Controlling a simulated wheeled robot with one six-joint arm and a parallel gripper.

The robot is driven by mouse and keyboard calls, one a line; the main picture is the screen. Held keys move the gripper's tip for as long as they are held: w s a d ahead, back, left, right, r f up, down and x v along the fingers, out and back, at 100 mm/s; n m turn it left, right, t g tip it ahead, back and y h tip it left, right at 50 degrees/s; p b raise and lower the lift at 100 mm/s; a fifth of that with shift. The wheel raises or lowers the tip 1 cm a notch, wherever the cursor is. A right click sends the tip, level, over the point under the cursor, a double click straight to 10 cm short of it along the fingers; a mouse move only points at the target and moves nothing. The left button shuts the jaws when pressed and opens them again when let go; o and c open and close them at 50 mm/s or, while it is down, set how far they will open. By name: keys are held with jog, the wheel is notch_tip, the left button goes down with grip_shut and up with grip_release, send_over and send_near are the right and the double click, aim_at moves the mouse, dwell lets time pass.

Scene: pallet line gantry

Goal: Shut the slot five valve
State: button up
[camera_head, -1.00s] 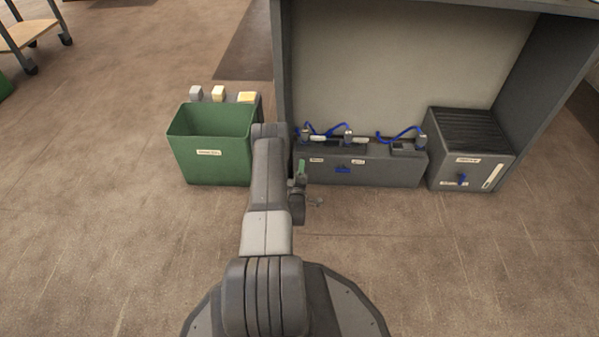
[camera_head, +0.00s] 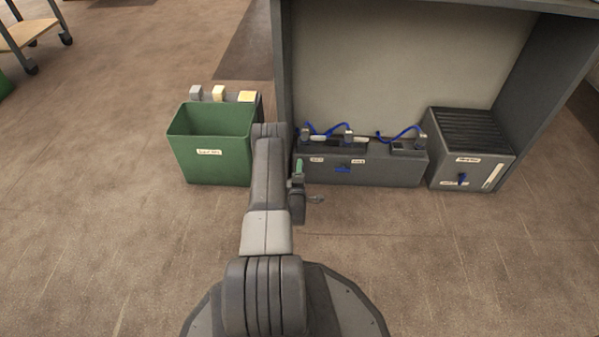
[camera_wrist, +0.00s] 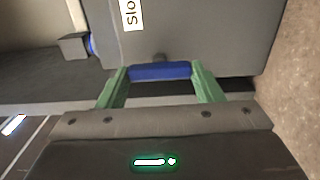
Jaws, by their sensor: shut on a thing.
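My gripper (camera_wrist: 161,84) has two green fingers, and in the wrist view they are closed on the two ends of a blue valve handle (camera_wrist: 160,71). The handle lies across the picture on the face of a grey housing. A white label (camera_wrist: 131,14) beside it shows only "Slo"; the rest is cut off. In the head view my gripper (camera_head: 298,168) is at the left end of the low grey valve block (camera_head: 390,175), and the held handle is hidden there. A second blue handle (camera_head: 343,169) shows to its right, level, between two white labels.
A green bin (camera_head: 210,165) stands left of my arm, with small blocks behind it. Blue cables (camera_head: 330,129) run along the block's top. A ribbed grey box (camera_head: 470,150) with a blue handle stands at right. The cabinet's walls rise around the block. Floor in front is clear.

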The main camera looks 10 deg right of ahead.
jog(key=o, duration=1)
jog(key=shift+s, duration=0.1)
jog(key=p+v, duration=0.4)
jog(key=v, duration=1)
jog(key=shift+p, duration=0.3)
jog(key=b+x, duration=0.4)
jog(key=x, duration=1)
jog(key=shift+b, duration=0.3)
